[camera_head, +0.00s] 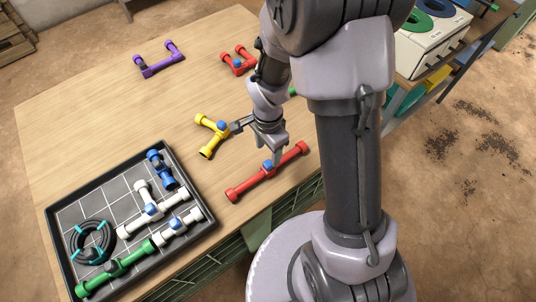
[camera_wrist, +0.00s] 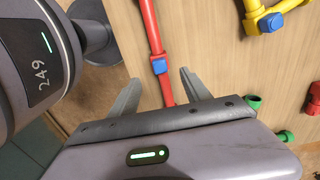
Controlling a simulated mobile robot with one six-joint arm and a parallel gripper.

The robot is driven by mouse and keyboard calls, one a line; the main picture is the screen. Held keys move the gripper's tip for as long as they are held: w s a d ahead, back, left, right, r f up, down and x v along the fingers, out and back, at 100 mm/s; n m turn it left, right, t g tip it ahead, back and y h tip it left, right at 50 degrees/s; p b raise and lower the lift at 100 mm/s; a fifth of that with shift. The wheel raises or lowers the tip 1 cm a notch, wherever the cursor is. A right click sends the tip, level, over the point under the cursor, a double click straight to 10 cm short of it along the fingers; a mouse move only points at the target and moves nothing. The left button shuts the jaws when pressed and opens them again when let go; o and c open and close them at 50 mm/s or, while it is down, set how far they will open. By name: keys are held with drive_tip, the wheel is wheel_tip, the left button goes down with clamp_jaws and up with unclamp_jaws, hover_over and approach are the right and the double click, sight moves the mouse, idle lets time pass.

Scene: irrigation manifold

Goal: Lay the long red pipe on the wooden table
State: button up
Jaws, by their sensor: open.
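The long red pipe (camera_head: 288,157) has a blue square fitting at its middle and lies on the wooden table (camera_head: 95,110) close to the table's front edge. My gripper (camera_head: 260,143) is open just above and behind the pipe's middle. In the wrist view, the red pipe (camera_wrist: 150,28) runs between the two spread fingers of my gripper (camera_wrist: 160,80), with its blue fitting (camera_wrist: 158,66) near the fingertips. The jaws are apart from the pipe on both sides. Part of the pipe is hidden behind my gripper body in the wrist view.
A yellow pipe piece (camera_head: 209,150) lies just left of my gripper. A short red piece (camera_head: 238,66) and a purple piece (camera_head: 160,67) lie farther back. A dark tray (camera_head: 57,224) with several fittings and a coiled hose stands at the left front. The table's left middle is clear.

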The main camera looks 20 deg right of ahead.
wheel_tip(320, 180, up, 16)
drive_tip(key=s+a+n+t, duration=0.1)
drive_tip(key=s+n+t, duration=0.2)
drive_tip(key=n, duration=0.1)
drive_tip(key=s+a+r+n+t+y, duration=0.2)
drive_tip(key=s+r+n, duration=0.4)
drive_tip(key=s+r, duration=0.3)
drive_tip(key=shift+s+a+r+t, duration=0.4)
drive_tip(key=shift+a+r, duration=0.05)
drive_tip(key=shift+r, duration=0.3)
